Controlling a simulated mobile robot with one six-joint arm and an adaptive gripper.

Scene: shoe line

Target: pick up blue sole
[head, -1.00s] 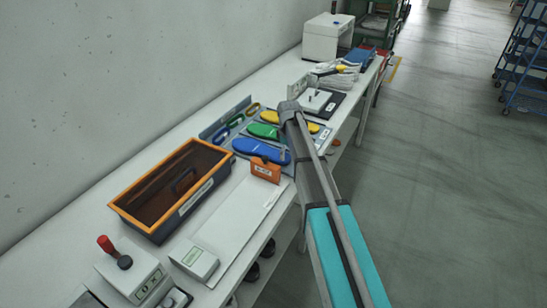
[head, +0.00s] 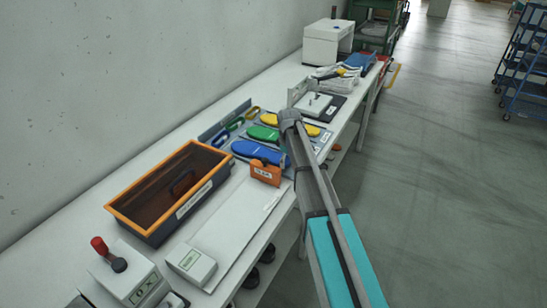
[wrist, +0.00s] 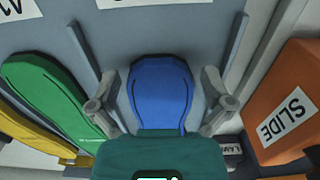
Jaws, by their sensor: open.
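The blue sole (head: 255,151) lies on the grey board on the bench, in front of the green sole (head: 262,132). In the wrist view the blue sole (wrist: 160,88) is in the middle, its near part hidden by my gripper's body. My gripper (wrist: 160,100) is open, with one finger on each side of the blue sole. Whether the fingers touch it I cannot tell. The green sole (wrist: 48,95) lies to the left of the left finger. In the head view my arm hides the gripper.
A yellow sole (wrist: 30,133) lies beyond the green one. An orange-rimmed tray (head: 150,228) stands on the bench at left.

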